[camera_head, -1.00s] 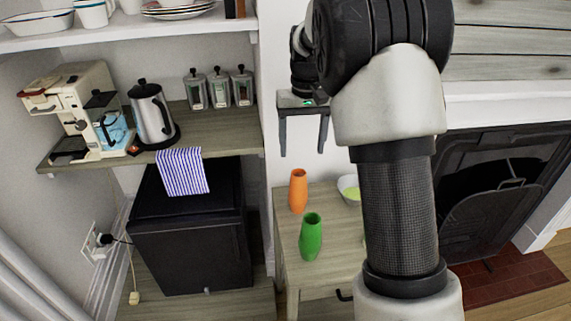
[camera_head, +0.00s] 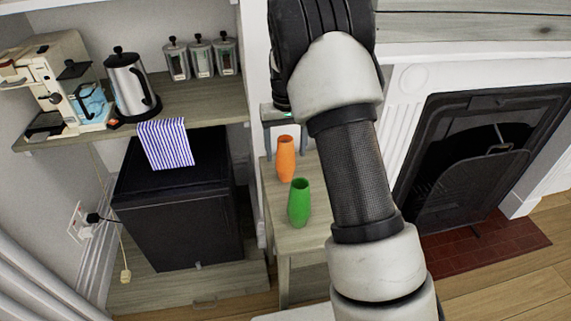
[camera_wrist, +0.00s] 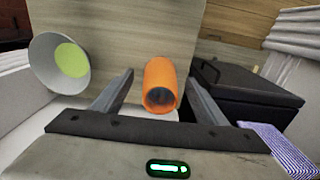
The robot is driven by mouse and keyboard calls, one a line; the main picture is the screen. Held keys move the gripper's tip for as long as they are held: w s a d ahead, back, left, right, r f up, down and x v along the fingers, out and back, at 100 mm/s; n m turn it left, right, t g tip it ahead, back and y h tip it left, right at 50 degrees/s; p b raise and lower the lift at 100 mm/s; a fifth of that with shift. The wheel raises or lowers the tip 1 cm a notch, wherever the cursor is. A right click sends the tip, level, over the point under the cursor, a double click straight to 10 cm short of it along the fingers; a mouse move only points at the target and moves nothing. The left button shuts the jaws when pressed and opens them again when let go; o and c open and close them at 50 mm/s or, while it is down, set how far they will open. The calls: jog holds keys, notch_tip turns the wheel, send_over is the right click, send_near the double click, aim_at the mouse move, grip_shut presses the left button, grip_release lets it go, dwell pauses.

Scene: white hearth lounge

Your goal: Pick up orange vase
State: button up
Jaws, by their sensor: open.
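The orange vase (camera_head: 286,160) stands upright on the small wooden table, just behind the green vase (camera_head: 299,203) in the head view. My gripper (camera_head: 284,140) is at the vase's top in that view, partly hidden by my arm. In the wrist view the orange vase (camera_wrist: 160,86) lies between my two open fingers (camera_wrist: 158,92), its dark mouth facing the camera. Clear gaps show on both sides, and nothing is gripped.
The wooden table (camera_head: 302,240) is narrow. A black cabinet (camera_head: 180,200) with a striped cloth (camera_head: 165,144) stands left, under a shelf. A fireplace (camera_head: 470,150) is at the right.

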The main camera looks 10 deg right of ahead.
aim_at(286, 161)
notch_tip(286, 161, down, 5)
jog(key=shift+w+f+b, duration=0.1)
jog(key=shift+w+b, duration=0.05)
jog(key=shift+b, duration=0.65)
jog(key=c, duration=1.3)
